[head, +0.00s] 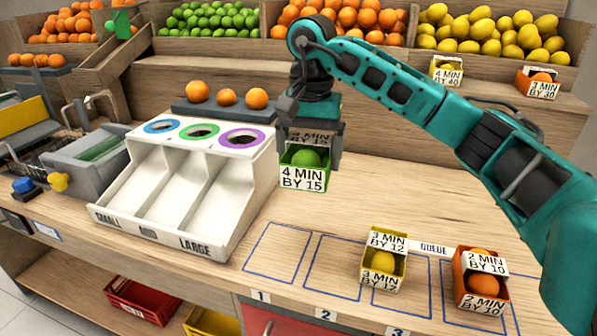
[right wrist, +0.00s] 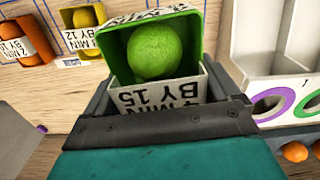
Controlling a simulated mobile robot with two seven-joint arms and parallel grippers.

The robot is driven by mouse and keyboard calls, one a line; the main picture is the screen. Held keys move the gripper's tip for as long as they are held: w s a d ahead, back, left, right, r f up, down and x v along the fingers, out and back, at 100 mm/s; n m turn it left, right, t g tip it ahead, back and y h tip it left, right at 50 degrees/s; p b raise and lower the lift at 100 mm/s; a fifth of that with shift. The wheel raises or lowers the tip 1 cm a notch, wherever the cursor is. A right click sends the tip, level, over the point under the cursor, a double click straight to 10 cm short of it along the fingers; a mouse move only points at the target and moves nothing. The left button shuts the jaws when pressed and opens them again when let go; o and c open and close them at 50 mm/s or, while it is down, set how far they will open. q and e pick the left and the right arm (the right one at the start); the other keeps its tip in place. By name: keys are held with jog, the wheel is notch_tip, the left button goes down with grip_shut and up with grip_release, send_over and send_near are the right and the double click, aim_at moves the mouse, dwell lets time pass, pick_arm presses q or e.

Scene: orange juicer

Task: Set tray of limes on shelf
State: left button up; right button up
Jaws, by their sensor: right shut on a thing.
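A small green tray (head: 291,158) with one lime (head: 307,159) in it is between the fingers of my right gripper (head: 310,147). Its front card reads "4 MIN BY 15". The right wrist view shows the green tray (right wrist: 112,52) and lime (right wrist: 154,51) close up, with the fingers on both sides. The gripper is shut on the tray, which appears to be over the counter beside the white sorter. The wooden shelf (head: 400,85) runs behind the counter below the fruit bins. My left gripper is not in view.
The shelf holds a yellow lemon tray (head: 446,70) and an orange tray (head: 537,84) at right. A white sorter (head: 185,190) stands left. A yellow tray (head: 383,260) and an orange tray (head: 481,280) sit in the queue squares. The shelf's middle is largely hidden by my arm.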

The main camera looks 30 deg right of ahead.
aim_at(288, 188)
jog(key=shift+r, duration=0.45)
jog(key=a+f+n, duration=0.1)
jog(key=a+f, duration=0.1)
jog(key=s+a+f+n, duration=0.1)
jog(key=f+n, duration=0.1)
jog(key=s+a+f+n, duration=0.1)
jog(key=a+f, duration=0.1)
jog(key=shift+s+a, duration=0.1)
jog(key=shift+a, duration=0.25)
jog(key=s+a+f+n, duration=0.4)
jog(key=a+f+n, duration=0.1)
jog(key=shift+s+a+f, duration=0.15)
jog(key=shift+s+f, duration=0.15)
jog(key=shift+s, duration=0.05)
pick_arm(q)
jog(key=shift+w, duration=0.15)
